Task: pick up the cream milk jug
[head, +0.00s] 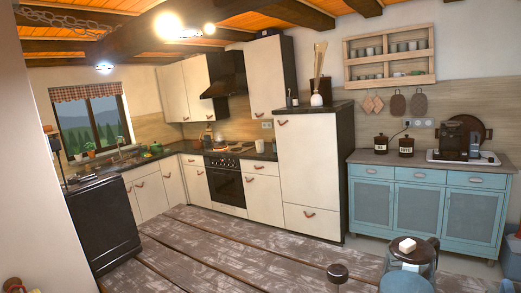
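I cannot pick out the cream milk jug with certainty. A small pale vessel (260,146) stands on the dark counter right of the stove, too small to tell if it is a jug. My gripper is not visible in the head view.
A blue sideboard (428,203) with a coffee machine (461,138) stands at the right. A dark round-topped post (337,272) and a blue round seat (406,282) are near the bottom edge. A black appliance (104,222) stands left. The plank floor between is mostly clear.

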